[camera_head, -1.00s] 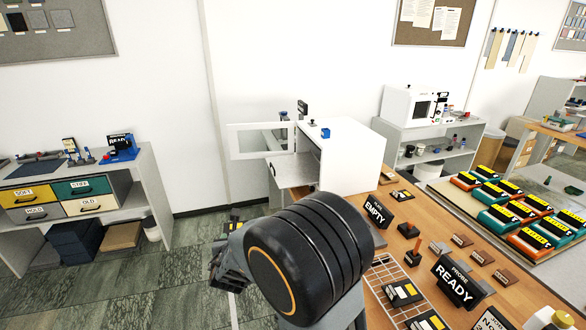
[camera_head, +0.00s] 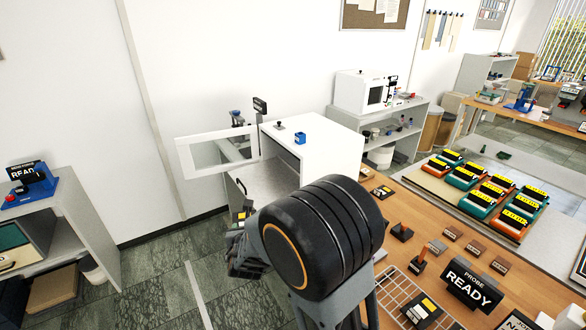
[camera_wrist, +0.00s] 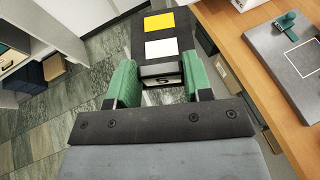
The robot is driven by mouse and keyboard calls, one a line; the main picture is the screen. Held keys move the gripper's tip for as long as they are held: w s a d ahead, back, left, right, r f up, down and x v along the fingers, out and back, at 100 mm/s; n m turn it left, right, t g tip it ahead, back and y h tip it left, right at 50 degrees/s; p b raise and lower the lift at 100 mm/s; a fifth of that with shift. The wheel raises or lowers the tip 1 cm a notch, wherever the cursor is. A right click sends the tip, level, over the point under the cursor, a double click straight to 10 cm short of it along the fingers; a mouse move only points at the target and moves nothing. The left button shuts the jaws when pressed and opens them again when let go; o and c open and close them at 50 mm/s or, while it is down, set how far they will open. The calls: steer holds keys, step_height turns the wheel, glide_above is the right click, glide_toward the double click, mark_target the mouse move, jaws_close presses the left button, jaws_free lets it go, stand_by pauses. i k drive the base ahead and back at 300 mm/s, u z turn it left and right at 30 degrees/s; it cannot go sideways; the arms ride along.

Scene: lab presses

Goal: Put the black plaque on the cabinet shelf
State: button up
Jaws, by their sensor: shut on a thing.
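The black plaque (camera_wrist: 152,32), with a yellow and a white square on it, is held between the green fingers of my gripper (camera_wrist: 163,80) in the wrist view. In the head view my gripper (camera_head: 240,248) is left of my dark round wrist joint, and a small part of the plaque (camera_head: 241,216) shows above it. The white cabinet (camera_head: 336,152) stands beyond my arm with its framed door (camera_head: 216,156) swung open to the left. My gripper is in front of the cabinet and lower in the picture. My arm hides the cabinet's lower right part.
The wooden bench (camera_head: 436,223) at right holds a READY sign (camera_head: 471,286), stamps and a wire rack (camera_head: 391,305) with another black plaque (camera_head: 424,307). A grey shelf unit (camera_head: 82,235) stands at left. Green floor (camera_head: 160,290) is open between them.

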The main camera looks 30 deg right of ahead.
mark_target(277, 177)
steer(key=u, duration=0.05)
steer(key=i, duration=1.5)
steer(key=u, duration=0.65)
